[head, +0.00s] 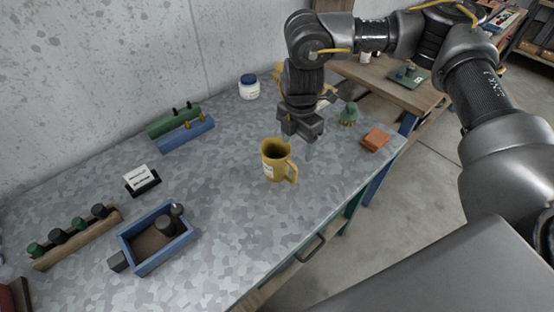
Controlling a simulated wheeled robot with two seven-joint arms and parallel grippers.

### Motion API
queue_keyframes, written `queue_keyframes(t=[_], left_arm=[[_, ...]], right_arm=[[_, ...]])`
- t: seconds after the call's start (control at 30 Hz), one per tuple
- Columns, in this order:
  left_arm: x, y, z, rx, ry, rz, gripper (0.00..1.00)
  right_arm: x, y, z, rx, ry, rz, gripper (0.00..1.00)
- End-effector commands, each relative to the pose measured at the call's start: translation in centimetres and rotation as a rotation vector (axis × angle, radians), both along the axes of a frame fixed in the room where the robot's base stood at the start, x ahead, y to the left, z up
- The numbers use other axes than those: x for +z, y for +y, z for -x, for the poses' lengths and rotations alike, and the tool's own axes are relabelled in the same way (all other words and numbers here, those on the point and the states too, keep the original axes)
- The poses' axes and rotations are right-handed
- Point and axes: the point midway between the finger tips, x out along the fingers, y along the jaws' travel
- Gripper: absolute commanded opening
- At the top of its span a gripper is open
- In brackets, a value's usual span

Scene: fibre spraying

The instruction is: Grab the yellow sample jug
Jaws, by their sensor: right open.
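The yellow sample jug (271,167) stands upright on the grey metal-topped table, with its handle toward the right and a pale label on its left side. My right gripper (304,140) hangs pointing down just behind and to the right of the jug, a little above the table. It is open, with nothing seen between its fingers, and appears apart from the jug. Part of another yellow object (278,76) shows behind my right gripper, mostly hidden by it. My left gripper is not in view.
A blue tray (137,262) and a wooden rack of dark-capped bottles (78,236) are at the left. Green and blue racks (186,135), a white jar (249,87) and a card stand (143,179) are further back. A green figure (349,114) and orange block (375,139) are at right.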

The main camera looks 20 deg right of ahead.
Motion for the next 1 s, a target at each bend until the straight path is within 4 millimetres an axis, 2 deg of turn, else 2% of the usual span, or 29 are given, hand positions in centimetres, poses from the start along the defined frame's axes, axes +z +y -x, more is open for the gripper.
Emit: queue_keyframes(t=[0.1,0.23,0.4,0.63,0.83,1.0], left_arm=[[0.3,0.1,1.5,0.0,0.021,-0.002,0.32],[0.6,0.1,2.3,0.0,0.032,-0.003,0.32],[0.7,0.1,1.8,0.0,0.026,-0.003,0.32],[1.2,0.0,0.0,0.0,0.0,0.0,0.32],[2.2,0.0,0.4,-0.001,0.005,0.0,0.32],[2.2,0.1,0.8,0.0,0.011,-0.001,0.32]], right_arm=[[-1.7,0.5,-0.1,0.009,0.007,-0.001,0.68],[-3.7,0.7,-0.1,0.011,0.006,-0.001,0.68],[-5.2,0.5,-0.2,0.01,0.002,0.0,0.68],[-5.9,0.5,-0.2,0.007,0.003,-0.001,0.68],[-8.4,0.8,-0.5,0.006,0.005,0.0,0.68],[-10.3,0.7,-0.6,0.006,0.003,-0.001,0.68]])
